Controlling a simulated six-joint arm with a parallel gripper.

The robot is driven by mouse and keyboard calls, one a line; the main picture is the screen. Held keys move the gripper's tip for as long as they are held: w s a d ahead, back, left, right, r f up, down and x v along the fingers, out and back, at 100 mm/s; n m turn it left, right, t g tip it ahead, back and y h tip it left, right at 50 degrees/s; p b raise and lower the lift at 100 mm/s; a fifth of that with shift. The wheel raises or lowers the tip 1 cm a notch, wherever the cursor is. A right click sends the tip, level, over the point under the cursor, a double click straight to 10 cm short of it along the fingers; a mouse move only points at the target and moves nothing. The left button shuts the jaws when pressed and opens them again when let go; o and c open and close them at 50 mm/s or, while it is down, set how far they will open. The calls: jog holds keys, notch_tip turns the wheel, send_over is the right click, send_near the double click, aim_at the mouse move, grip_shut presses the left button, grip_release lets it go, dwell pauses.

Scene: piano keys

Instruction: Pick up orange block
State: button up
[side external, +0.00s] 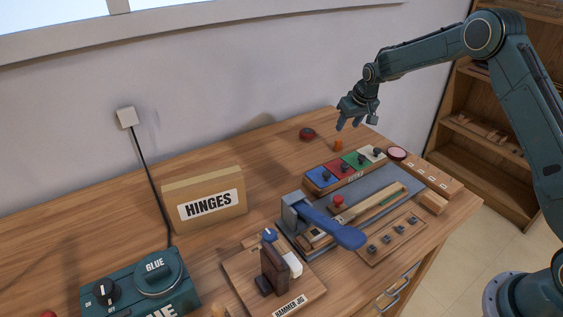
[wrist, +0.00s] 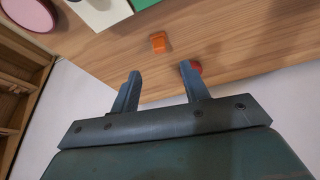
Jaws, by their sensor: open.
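The small orange block (side external: 338,145) stands on the wooden table near its back edge, behind the coloured panel. It also shows in the wrist view (wrist: 159,42), just beyond and between the two fingers. My gripper (side external: 350,123) is above the table, over and slightly right of the block in the side view. Its fingers (wrist: 163,77) are spread apart with nothing between them. The block is clear of both fingers and fully visible in the wrist view.
A dark red round object (side external: 307,133) lies left of the block; a red part (wrist: 192,68) shows behind one finger. The panel with blue, red, green and white sections (side external: 322,179) lies in front. A pink round pad (side external: 397,153) is to the right. The HINGES box (side external: 204,198) stands left.

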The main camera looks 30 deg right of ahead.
aim_at(339, 140)
jog(key=shift+x, duration=1.85)
jog(key=shift+f, duration=0.15)
jog(key=shift+x, duration=2.5)
grip_shut()
